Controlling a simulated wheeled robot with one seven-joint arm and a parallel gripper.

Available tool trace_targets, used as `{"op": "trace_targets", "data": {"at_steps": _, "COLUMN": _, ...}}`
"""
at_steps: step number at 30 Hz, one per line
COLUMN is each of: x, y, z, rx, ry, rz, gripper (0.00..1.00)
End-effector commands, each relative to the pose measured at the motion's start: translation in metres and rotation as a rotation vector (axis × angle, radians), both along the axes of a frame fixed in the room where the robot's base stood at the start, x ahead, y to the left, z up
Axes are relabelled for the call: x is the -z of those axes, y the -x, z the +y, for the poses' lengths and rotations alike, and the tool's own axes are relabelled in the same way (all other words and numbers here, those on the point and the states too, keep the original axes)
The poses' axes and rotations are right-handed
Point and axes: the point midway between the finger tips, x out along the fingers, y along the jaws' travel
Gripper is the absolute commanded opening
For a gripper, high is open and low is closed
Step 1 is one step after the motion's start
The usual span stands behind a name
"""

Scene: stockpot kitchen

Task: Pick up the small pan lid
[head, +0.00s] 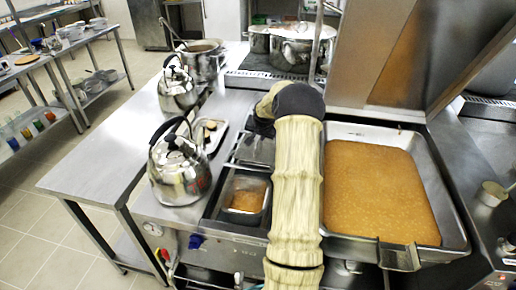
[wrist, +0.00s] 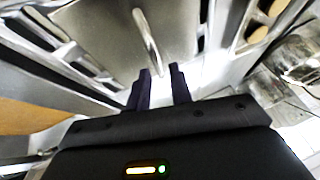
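In the wrist view a grey metal lid (wrist: 105,28) with a raised, curved bar handle (wrist: 147,40) lies ahead of my gripper (wrist: 160,72). It looks like the small pan lid. My gripper's two dark fingers stand apart with a gap between them, and nothing shows held. The handle is just beyond the fingertips, nearer the left finger; I see no clear contact. In the head view my arm hides the gripper. A grey metal cover (head: 256,149) behind the small open pan (head: 244,196) is probably the same lid, partly hidden by my arm.
Two kettles (head: 180,170) (head: 178,90) and a small tray (head: 211,133) stand left of the pans. A large pan of orange-brown food (head: 378,190) lies right of my arm, under a raised cover (head: 398,55). Pots (head: 298,52) stand at the back.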

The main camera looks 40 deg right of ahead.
Motion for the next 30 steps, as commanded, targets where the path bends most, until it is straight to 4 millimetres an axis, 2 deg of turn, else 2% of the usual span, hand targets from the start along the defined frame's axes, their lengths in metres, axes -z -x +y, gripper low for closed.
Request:
{"op": "trace_targets", "data": {"at_steps": 9, "x": 0.035, "y": -0.015, "z": -0.009, "rx": 0.001, "ry": -0.002, "rz": 0.001, "gripper": 0.22}}
{"op": "trace_targets", "data": {"at_steps": 12, "x": 0.041, "y": -0.017, "z": -0.011, "rx": 0.002, "ry": -0.001, "rz": 0.001, "gripper": 0.22}}
{"op": "trace_targets", "data": {"at_steps": 29, "x": 0.042, "y": -0.020, "z": -0.009, "rx": -0.004, "ry": -0.001, "rz": 0.001, "gripper": 0.22}}
{"op": "trace_targets", "data": {"at_steps": 30, "x": 0.042, "y": -0.020, "z": -0.009, "rx": -0.003, "ry": -0.001, "rz": 0.001, "gripper": 0.14}}
